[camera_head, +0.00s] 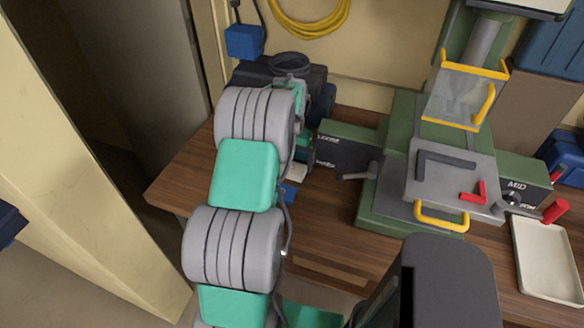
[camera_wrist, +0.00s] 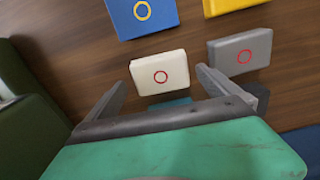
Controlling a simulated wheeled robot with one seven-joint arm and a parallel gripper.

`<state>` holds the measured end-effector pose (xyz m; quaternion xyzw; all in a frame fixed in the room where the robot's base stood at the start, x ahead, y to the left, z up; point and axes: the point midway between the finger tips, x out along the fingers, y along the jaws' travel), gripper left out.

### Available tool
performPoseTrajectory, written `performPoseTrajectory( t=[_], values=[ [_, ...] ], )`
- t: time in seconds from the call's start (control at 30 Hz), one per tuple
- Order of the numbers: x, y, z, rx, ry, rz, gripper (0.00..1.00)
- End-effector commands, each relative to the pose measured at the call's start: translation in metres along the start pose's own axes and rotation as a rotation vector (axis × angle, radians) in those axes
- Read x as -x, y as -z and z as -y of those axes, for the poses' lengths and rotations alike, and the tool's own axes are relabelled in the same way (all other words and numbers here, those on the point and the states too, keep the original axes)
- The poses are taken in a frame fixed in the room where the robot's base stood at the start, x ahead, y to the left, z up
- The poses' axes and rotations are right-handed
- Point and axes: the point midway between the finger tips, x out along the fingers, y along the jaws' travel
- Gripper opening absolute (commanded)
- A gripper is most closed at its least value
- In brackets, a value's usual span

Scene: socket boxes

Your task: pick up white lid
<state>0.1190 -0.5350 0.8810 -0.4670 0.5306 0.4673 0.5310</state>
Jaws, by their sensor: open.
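The white lid (camera_wrist: 158,72) is a flat, roughly square piece with a red circle on its top, lying on the wooden table in the wrist view. Part of a pale piece (camera_head: 298,172) that looks like it shows beside my arm in the head view. My gripper (camera_wrist: 161,78) is open and empty, its two fingers spread to the left and right of the white lid. The near edge of the lid lies close to the line between the fingertips. I cannot tell how high the fingers are above the table.
A grey piece (camera_wrist: 240,52) with a red circle lies close right of the lid, near my right finger. A blue piece (camera_wrist: 142,16) and a yellow piece (camera_wrist: 232,5) lie beyond. A green machine (camera_head: 400,195) stands on the table (camera_head: 335,235), with a pale tray (camera_head: 545,258) at right.

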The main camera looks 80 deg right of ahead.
Motion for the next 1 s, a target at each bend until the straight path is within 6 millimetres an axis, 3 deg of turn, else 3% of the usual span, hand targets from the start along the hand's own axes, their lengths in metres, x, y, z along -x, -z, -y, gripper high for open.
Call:
performPoseTrajectory(
  t=[0.13,0.37,1.0],
  values=[
    [-0.02,0.0,0.0,0.001,0.0,0.001,1.0],
    [-0.024,0.001,0.001,0.001,0.0,-0.001,1.0],
    [-0.024,0.001,0.001,0.001,0.0,-0.001,0.48]
  ],
)
